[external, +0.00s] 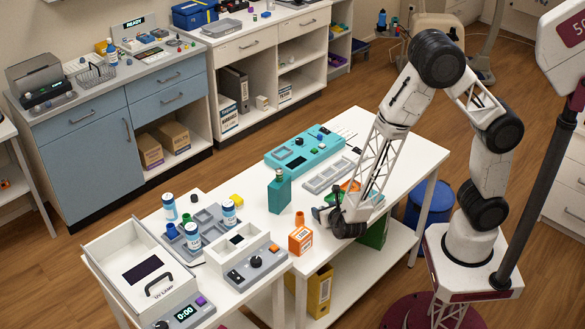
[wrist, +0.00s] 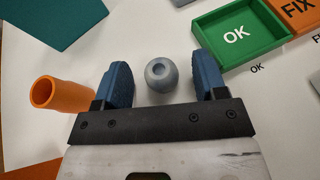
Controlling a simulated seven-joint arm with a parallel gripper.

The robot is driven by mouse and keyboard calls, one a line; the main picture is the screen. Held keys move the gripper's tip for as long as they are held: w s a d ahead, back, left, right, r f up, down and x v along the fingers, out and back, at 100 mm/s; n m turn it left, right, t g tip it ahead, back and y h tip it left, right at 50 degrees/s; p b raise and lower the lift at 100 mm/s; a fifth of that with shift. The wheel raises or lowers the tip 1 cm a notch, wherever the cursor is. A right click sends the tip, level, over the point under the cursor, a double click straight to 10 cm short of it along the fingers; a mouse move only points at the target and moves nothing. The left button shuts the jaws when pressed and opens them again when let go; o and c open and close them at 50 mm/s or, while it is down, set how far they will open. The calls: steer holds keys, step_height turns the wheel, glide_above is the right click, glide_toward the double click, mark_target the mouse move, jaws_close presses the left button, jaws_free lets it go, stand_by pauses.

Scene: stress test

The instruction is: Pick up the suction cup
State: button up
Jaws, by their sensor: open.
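A small grey rounded piece with a hole in its top, which looks like the suction cup (wrist: 161,76), stands on the white table in the wrist view. It lies between the two blue fingers of my gripper (wrist: 162,62), with a visible gap on each side. My gripper is open and holds nothing. In the external view my gripper (external: 326,214) is low over the white table, beside the orange bottle. I cannot make out the grey piece there; the gripper probably hides it.
A green tray marked OK (wrist: 243,60) and an orange FIX tray (wrist: 300,15) lie to the right.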

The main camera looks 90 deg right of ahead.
steer(key=shift+c, duration=0.4)
steer(key=c, duration=0.9)
steer(key=shift+r, duration=0.2)
steer(key=shift+r, duration=1.6)
steer(key=s, duration=0.5)
steer(key=s+a+r, duration=0.1)
steer(key=s, duration=0.4)
steer(key=s+a, duration=0.1)
steer(key=s, duration=0.5)
steer(key=shift+a+r, duration=0.2)
steer(key=shift+w, duration=0.1)
